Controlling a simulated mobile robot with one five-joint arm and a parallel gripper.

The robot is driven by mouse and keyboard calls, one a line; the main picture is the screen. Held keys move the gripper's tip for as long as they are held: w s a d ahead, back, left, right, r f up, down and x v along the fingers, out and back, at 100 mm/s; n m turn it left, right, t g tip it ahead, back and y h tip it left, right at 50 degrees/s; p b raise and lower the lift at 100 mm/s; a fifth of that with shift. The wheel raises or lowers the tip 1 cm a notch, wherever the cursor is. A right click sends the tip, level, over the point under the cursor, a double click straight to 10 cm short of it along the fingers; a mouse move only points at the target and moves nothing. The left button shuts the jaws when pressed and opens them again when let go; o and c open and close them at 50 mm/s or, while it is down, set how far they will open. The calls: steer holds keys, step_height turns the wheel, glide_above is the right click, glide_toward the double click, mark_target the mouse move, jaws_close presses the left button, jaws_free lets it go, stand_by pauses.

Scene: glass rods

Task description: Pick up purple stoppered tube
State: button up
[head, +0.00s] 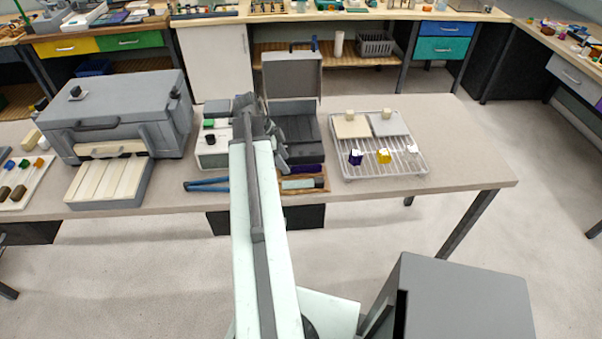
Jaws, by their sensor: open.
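My gripper (272,140) is at the far end of my arm, low over the middle of the table, in front of the open dark case (291,73). It is open; no object shows between its fingers, though my arm partly hides that area. A small purple item with a white face (355,157) is on the wire rack (398,170), right of my gripper. A dark purple piece (310,169) lies in a wooden tray (318,187), just right of my gripper. Both are too small to tell which is the stoppered tube.
Yellow (384,156) and clear (411,151) items and two flat blocks share the rack. A grey cabinet-like box (125,115) fills the left of the table. Blue-handled pliers (205,185) lie near the front edge. The table's right end (470,160) is clear.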

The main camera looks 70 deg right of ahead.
steer(key=b+x, duration=0.1)
steer(key=x, duration=0.2)
steer(key=shift+w+f+b, duration=0.15)
steer(key=shift+b, duration=0.25)
jaws_close()
steer(key=shift+r, duration=0.25)
step_height(320, 180, up, 10)
steer(key=p, duration=1)
